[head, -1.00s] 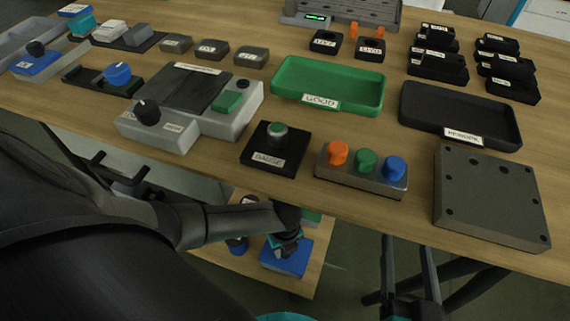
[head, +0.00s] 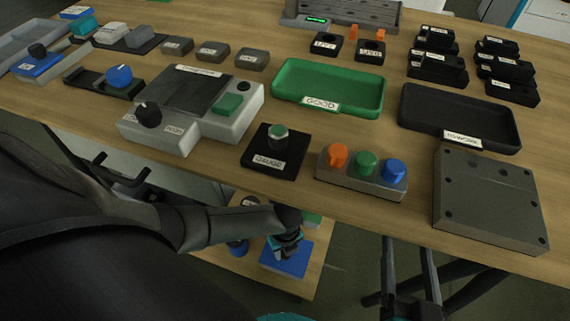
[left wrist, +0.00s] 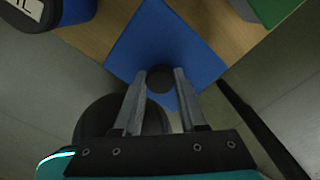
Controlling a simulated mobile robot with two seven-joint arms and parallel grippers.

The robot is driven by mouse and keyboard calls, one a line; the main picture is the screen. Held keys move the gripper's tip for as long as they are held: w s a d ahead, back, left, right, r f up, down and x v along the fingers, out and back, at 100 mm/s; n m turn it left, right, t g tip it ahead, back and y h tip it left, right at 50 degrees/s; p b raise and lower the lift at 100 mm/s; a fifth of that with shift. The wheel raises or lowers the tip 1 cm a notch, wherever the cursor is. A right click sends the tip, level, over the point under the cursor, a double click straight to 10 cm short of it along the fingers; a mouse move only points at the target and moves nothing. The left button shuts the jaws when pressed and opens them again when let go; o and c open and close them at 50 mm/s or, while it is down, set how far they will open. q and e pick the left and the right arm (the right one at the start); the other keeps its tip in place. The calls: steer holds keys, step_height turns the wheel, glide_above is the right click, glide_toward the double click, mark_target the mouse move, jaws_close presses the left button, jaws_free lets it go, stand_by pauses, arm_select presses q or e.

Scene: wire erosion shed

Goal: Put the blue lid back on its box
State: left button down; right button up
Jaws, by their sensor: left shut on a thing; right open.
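The blue lid (head: 293,263) is a flat blue square low down on the wooden shelf below the table's front edge. In the left wrist view the blue lid (left wrist: 150,45) shows a round black knob (left wrist: 160,79) near its front corner. My left gripper (head: 287,244) is over the lid; in the left wrist view its fingers (left wrist: 159,88) are shut on the knob from both sides. I cannot tell whether the lid rests on a box or on the shelf. My right gripper (head: 407,246) is open and empty, in front of the table's edge at the lower right.
The lower shelf (head: 235,267) also holds a dark blue labelled container (head: 237,246) and a green thing (head: 312,219) near the lid. The table above carries a gauge block (head: 275,150), a button box (head: 362,173), a green tray (head: 330,85) and a grey plate (head: 490,200) near its front.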

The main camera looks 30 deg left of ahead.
arm_select(q)
jaws_free()
stand_by(0.8)
